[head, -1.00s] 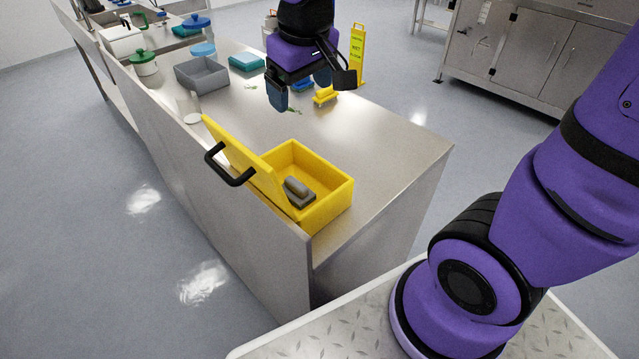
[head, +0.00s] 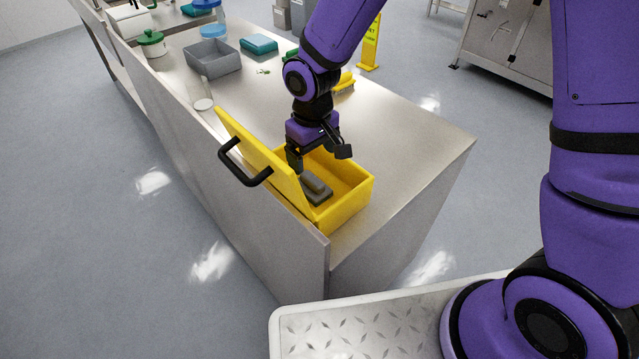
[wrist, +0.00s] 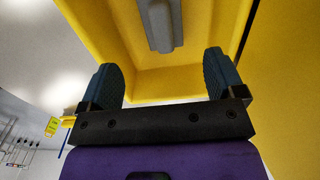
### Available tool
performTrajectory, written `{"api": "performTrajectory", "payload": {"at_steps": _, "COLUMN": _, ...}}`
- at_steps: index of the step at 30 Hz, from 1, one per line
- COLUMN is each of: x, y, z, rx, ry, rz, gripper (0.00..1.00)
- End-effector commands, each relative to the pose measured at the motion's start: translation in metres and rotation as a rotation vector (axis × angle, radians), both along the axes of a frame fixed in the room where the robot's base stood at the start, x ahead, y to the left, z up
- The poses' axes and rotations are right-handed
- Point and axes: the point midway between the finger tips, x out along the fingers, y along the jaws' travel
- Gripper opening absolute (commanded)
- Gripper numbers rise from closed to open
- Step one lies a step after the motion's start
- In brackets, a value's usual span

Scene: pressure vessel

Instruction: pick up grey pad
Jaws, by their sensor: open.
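The grey pad (head: 314,188), with a raised grip along its top, lies inside the open yellow box (head: 352,204). It also shows at the top of the wrist view (wrist: 160,22), beyond my fingertips. My gripper (head: 314,158) is over the back part of the box, its fingers near the rim. In the wrist view my gripper (wrist: 163,75) has its two dark fingers wide apart with nothing between them, and the yellow box interior lies behind them. The pad is apart from the fingers.
The box's yellow lid (head: 262,155) stands tilted open on the left, with a black handle (head: 240,166). A grey tray (head: 212,58), a teal container (head: 258,44) and a yellow brush-like item (head: 344,82) are farther back. The counter right of the box is clear.

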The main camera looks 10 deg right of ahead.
Motion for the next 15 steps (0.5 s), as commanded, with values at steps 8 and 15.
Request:
{"api": "performTrajectory", "payload": {"at_steps": 8, "x": -0.001, "y": 0.0, "z": -0.038, "rx": -0.002, "ry": 0.003, "rz": 0.0, "gripper": 0.88}}
{"api": "performTrajectory", "payload": {"at_steps": 15, "x": -0.001, "y": 0.0, "z": -0.053, "rx": -0.002, "ry": 0.003, "rz": -0.001, "gripper": 0.88}}
